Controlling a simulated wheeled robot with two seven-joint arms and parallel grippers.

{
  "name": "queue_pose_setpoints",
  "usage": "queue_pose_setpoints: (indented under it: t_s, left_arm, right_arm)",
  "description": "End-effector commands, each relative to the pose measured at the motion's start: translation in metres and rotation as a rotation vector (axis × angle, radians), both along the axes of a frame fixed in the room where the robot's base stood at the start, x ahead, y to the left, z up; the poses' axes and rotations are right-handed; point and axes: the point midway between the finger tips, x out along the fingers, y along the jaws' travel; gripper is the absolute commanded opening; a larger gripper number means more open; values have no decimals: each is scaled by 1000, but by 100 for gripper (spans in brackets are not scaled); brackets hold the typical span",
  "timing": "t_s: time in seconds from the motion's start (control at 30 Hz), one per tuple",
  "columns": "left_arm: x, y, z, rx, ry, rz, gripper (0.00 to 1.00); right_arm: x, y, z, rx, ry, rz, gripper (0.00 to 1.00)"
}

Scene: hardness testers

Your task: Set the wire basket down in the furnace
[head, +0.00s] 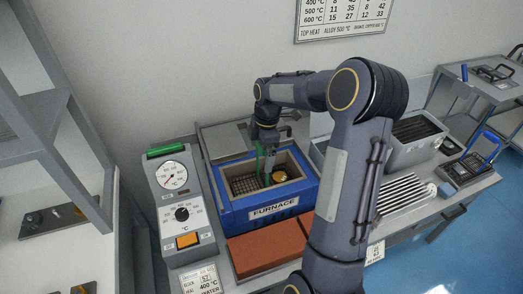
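The blue furnace (273,209) stands on the bench with its top open and a pale lined chamber. The dark mesh wire basket (244,185) is inside the chamber, with a green upright handle (266,168). A round brass-coloured piece (280,174) shows at the basket's right side. My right gripper (267,150) points down over the chamber and appears shut on the green handle. The fingertips are small and partly hidden. I cannot tell whether the basket touches the chamber floor. My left gripper is out of view.
A control box (181,207) with dials and a green-topped edge stands left of the furnace. Reddish bricks (265,250) lie in front. A grey bin (412,145), a ribbed rack (404,193) and a blue-handled device (470,165) are at the right.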

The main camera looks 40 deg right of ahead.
Motion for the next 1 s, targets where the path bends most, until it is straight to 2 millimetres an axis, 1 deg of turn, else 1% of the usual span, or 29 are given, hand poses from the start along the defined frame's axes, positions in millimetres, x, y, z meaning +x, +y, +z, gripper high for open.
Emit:
queue_pose_setpoints:
  t_s: [0.07, 0.17, 0.4, 0.53, 0.7, 1.0]
  left_arm:
    - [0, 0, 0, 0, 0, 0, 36]
    - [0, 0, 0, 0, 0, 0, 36]
    - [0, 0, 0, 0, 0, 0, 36]
    - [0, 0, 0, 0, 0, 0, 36]
    - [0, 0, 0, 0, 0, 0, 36]
    - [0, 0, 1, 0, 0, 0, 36]
  right_arm:
    - [0, -1, 3, 0, -1, -1, 100]
    - [1, -2, 14, -2, -5, -1, 100]
    - [-1, -7, 55, -2, -7, -2, 100]
    - [-2, -9, 71, -2, -4, -2, 100]
    - [-3, -9, 78, -1, -2, 0, 100]
    - [-3, -9, 78, -1, -2, 0, 100]
